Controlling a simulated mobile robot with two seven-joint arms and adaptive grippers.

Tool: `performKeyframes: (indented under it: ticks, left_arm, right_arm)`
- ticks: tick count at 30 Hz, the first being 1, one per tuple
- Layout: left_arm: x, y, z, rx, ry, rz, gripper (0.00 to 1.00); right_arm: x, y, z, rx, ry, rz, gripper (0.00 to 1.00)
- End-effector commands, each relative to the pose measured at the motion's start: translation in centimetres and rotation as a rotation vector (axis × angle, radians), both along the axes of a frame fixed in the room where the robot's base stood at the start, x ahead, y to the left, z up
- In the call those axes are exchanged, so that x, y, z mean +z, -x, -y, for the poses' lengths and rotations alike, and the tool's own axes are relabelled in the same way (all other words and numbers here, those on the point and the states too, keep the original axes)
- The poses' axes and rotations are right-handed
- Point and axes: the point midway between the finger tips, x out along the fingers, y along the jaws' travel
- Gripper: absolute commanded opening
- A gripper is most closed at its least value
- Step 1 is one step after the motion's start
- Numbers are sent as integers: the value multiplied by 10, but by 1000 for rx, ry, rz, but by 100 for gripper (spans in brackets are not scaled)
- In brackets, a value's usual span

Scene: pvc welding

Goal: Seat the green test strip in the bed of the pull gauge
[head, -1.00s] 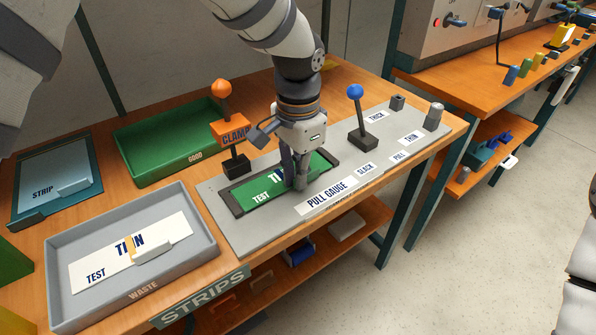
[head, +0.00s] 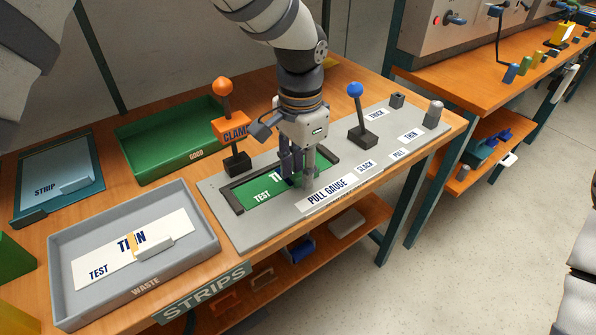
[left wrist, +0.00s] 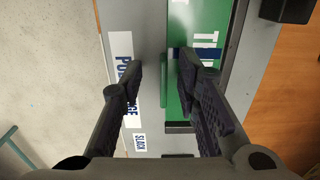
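The green test strip (head: 262,192), lettered TEST with the rest of its label partly hidden, lies within the dark frame of the bed (head: 238,208) on the grey pull gauge (head: 262,232). My left gripper (head: 298,180) is over the strip's right part and hides some of it. In the left wrist view its fingers (left wrist: 160,72) are apart, with the strip's green tab (left wrist: 163,82) between them and visible gaps at both sides. The strip (left wrist: 205,25) appears flat; I cannot tell whether it is fully flush. My right gripper is not in view.
An orange-knobbed clamp lever (head: 228,125) stands behind the bed, and a blue-knobbed lever (head: 357,115) stands right of it. A grey WASTE tray (head: 205,238) holds a white TEST THIN strip (head: 105,258). A green GOOD tray (head: 125,143) is behind.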

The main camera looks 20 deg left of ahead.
Motion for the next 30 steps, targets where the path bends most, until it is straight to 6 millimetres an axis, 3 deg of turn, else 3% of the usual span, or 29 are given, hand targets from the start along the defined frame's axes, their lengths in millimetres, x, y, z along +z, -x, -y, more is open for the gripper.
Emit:
performKeyframes:
  ticks: [1,11,30]
  left_arm:
    - [8,0,1,0,0,9,29]
    - [24,5,8,-1,1,3,29]
    - [51,51,66,-1,0,4,29]
  right_arm:
    - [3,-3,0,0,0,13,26]
    - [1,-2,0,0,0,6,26]
    - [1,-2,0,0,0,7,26]
